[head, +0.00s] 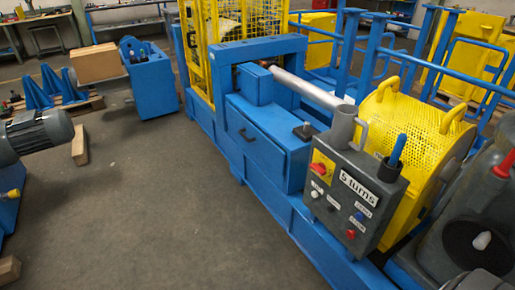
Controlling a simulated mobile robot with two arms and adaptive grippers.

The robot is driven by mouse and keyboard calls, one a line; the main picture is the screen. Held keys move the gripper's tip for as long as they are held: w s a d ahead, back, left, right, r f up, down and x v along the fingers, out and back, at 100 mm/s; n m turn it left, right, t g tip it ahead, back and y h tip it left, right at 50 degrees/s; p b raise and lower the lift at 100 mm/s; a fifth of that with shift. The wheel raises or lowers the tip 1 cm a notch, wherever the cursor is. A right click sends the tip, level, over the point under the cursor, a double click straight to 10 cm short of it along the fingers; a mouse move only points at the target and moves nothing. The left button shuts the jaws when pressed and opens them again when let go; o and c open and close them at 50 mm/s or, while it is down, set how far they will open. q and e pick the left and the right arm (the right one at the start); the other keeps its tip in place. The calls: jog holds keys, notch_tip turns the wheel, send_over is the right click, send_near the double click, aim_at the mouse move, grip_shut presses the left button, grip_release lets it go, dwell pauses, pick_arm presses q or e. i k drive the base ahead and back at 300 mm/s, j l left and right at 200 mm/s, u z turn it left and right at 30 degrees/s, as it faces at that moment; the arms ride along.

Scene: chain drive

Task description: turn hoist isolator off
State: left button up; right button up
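A dark grey control box (350,190) marked "5 turns" stands at the right of centre, in front of a yellow mesh guard. At its upper left is a yellow plate with a red rotary knob (321,167), which looks like the isolator. The knob is too small to tell its position for sure, and I cannot read any label saying hoist. Neither of my grippers is in view, and nothing is seen touching the box.
The blue machine frame (262,139) runs diagonally behind the box, with the yellow guard (410,125) beside it. A blue-handled tool (397,151) stands in a black holder on the box. A grey motor (37,134) is at left. The floor (165,200) between is clear.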

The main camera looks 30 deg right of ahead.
aim_at(320, 168)
jog(key=i+z, duration=0.25)
jog(key=i, duration=0.2)
jog(key=i+j+z, duration=0.25)
jog(key=i, duration=0.15)
jog(key=i+j+z, duration=0.25)
jog(key=i, duration=0.2)
